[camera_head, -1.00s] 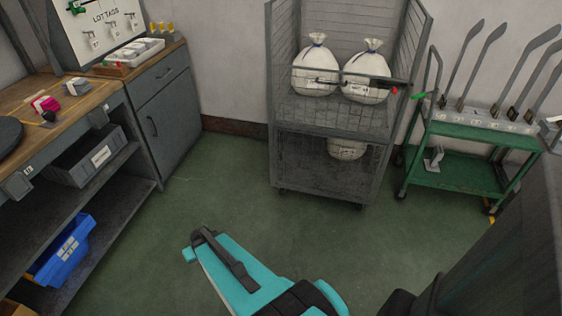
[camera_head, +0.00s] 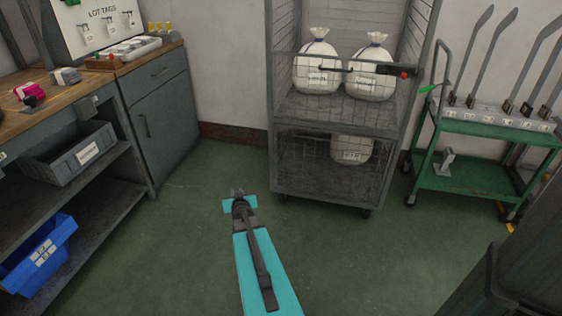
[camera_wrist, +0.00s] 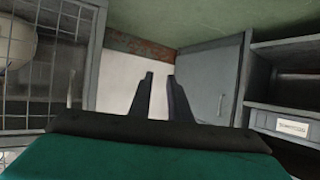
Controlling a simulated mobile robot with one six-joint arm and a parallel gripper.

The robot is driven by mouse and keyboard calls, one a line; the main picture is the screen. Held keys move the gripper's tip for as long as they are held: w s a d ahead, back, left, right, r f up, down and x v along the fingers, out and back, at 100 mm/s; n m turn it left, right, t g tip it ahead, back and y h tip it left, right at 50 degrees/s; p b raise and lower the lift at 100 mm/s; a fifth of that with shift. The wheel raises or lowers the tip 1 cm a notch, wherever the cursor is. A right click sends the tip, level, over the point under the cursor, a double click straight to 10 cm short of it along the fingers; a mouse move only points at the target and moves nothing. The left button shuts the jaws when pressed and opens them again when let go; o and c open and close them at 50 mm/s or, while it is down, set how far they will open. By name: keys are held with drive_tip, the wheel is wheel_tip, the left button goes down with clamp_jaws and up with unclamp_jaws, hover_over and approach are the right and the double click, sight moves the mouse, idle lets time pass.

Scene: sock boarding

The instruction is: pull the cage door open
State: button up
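The cage (camera_head: 273,150) stands against the back wall, a grey wire-mesh trolley with two levels. Its mesh door (camera_head: 315,165) covers the lower part of the front and looks shut. A dark bar with a red end (camera_head: 404,75) runs across the front near the top of the mesh. White tied sacks (camera_head: 317,66) sit on the upper level, and another (camera_head: 351,149) shows through the lower mesh. My gripper (camera_head: 237,192) is low over the floor, in front and left of the cage, touching nothing. In the wrist view its two fingers (camera_wrist: 160,88) are apart with nothing between them.
A green cart (camera_head: 470,182) with several upright boards stands right of the cage. A workbench with a grey cabinet (camera_head: 160,125) and shelves holding a grey bin (camera_head: 75,160) and a blue bin (camera_head: 38,255) lines the left. The green floor (camera_head: 190,230) between is clear.

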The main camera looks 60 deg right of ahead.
drive_tip(key=s+d+r+m+h+b, duration=0.2)
drive_tip(key=s+d+h+b, duration=0.15)
drive_tip(key=d, duration=0.55)
drive_tip(key=m+h+b, duration=0.2)
drive_tip(key=h+b, duration=0.2)
drive_tip(key=b, duration=0.1)
approach(281, 152)
drive_tip(key=v, duration=0.3)
drive_tip(key=shift+w+a+r+g+y, duration=0.15)
drive_tip(key=shift+r+g+y, duration=0.1)
drive_tip(key=shift+r+g, duration=0.2)
drive_tip(key=shift+b+x, duration=1.9)
drive_tip(key=shift+x, duration=4.9)
clamp_jaws()
